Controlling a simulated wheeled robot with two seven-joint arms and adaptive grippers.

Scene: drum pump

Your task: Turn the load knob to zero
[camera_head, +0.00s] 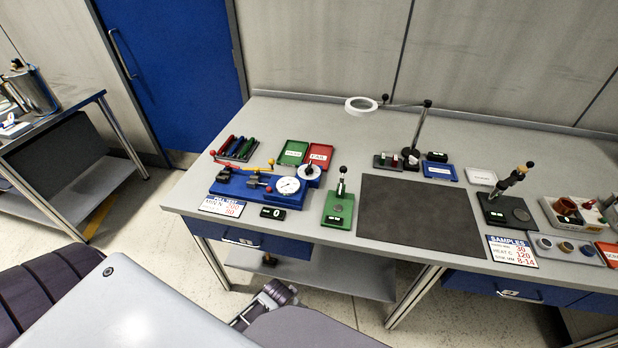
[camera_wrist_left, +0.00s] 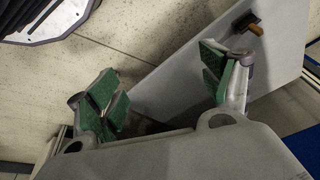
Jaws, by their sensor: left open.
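The blue test device (camera_head: 255,188) stands at the left end of the grey workbench. It carries a red and yellow lever, a round white gauge (camera_head: 288,186) and, behind it, a white round dial with a black knob (camera_head: 310,172). I cannot read the dial, nor tell for sure that it is the load knob. My left gripper (camera_wrist_left: 165,92) is open and empty in the left wrist view, its green-padded fingers wide apart. It is low, over the floor and beside the bench's lower shelf, away from the device. My right gripper is not seen.
A small display (camera_head: 272,212) and a printed card (camera_head: 221,206) lie before the device. A green stand (camera_head: 338,208) is to its right, then a dark mat (camera_head: 420,215). Green and red trays (camera_head: 319,156) lie behind. The bench's front edge and lower shelf (camera_head: 320,272) are near my arm.

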